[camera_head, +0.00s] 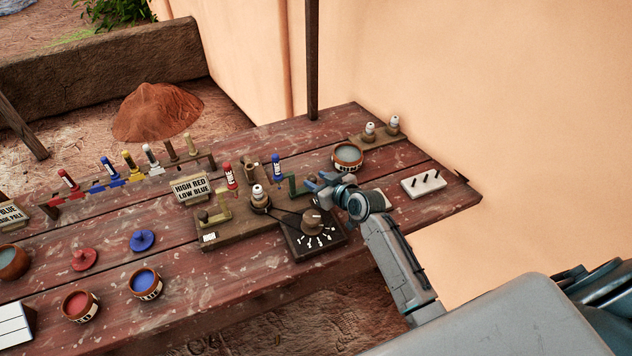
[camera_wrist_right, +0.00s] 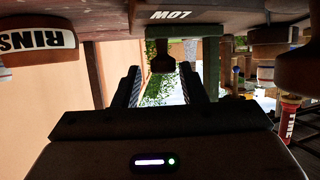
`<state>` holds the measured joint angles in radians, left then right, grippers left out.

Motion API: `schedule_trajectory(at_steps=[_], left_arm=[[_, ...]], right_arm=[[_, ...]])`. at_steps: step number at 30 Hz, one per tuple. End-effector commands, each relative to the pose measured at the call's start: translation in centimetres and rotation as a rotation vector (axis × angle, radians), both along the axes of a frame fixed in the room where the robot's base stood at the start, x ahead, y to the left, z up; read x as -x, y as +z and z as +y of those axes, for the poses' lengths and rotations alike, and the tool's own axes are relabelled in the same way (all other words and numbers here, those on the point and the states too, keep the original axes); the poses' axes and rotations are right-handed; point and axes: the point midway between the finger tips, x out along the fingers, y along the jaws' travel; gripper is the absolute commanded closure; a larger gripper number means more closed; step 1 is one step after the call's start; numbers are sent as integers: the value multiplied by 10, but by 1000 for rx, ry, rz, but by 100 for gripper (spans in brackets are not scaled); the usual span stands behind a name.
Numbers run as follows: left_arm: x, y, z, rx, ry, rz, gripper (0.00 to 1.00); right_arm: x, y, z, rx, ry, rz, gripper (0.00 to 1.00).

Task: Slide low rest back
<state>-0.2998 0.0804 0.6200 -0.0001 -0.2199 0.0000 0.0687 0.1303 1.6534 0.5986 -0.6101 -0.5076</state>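The low rest is a green bracket (camera_head: 293,187) at the right end of a wooden fixture board (camera_head: 235,229). In the right wrist view, which is upside down, the green bracket (camera_wrist_right: 211,62) shows beside a dark knob (camera_wrist_right: 162,58) and an inverted LOW label (camera_wrist_right: 172,15). My right gripper (camera_head: 318,186) is at this end of the board. In the wrist view the right gripper (camera_wrist_right: 160,77) is open, with the knob between its fingertips and gaps showing on both sides. The head view partly hides the knob behind the gripper. My left gripper is not in view.
A dial box (camera_head: 314,236) stands just in front of the gripper. A rinse bowl (camera_head: 347,156) is behind it, and a white pegged block (camera_head: 423,184) is to the right. A HIGH RED LOW BLUE sign (camera_head: 191,188) stands left. Paint pots (camera_head: 145,283) sit at front left.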

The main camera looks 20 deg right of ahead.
Motion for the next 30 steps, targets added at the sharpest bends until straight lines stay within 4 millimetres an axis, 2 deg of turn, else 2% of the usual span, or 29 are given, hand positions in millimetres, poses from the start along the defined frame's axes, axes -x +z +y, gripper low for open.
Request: schedule_trajectory(at_steps=[9, 13, 17, 24, 30], left_arm=[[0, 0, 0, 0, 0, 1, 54], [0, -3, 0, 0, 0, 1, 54], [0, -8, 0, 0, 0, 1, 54], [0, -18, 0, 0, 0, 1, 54], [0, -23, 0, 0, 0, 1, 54]], right_arm=[[1, 0, 1, -3, 1, 1, 54], [8, 1, -2, -3, 0, 1, 54], [25, 7, -7, 0, 2, 1, 54], [66, 25, -21, 1, 0, 0, 54], [89, 36, -29, 0, 1, 0, 54]])
